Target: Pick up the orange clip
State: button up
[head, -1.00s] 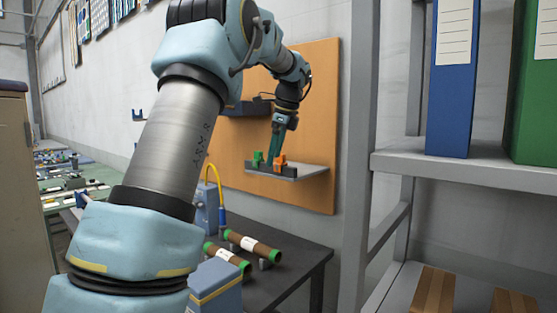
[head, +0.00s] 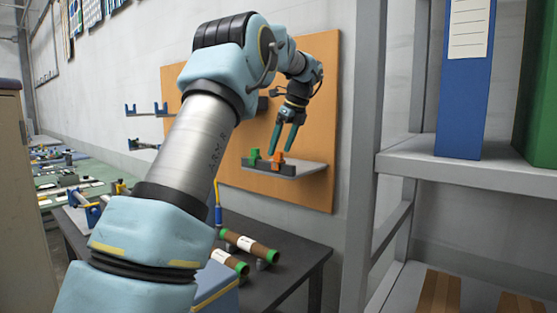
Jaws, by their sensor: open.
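The orange clip (head: 278,159) sits on a dark holder (head: 270,168) on a small grey shelf (head: 312,168) fixed to the orange wall board. A green clip (head: 254,155) sits just left of it on the same holder. My gripper (head: 281,153) is open above the shelf, its two teal fingers pointing down. The fingertips are at about the height of the orange clip's top in the picture. I cannot tell whether they touch it or stand in front of or behind it. Nothing shows held between the fingers.
The orange board (head: 318,95) stands behind the shelf. A dark table (head: 290,262) below holds green-ended brown rolls (head: 250,245). A grey rack (head: 480,160) with blue and green binders stands at the right. The shelf's right part is bare.

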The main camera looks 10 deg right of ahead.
aim_at(279, 160)
jog(key=shift+d+p+x, duration=0.2)
jog(key=shift+p+x, duration=0.3)
jog(key=shift+x, duration=1.45)
jog(key=shift+w, duration=0.1)
jog(key=shift+c, duration=0.4)
grip_shut()
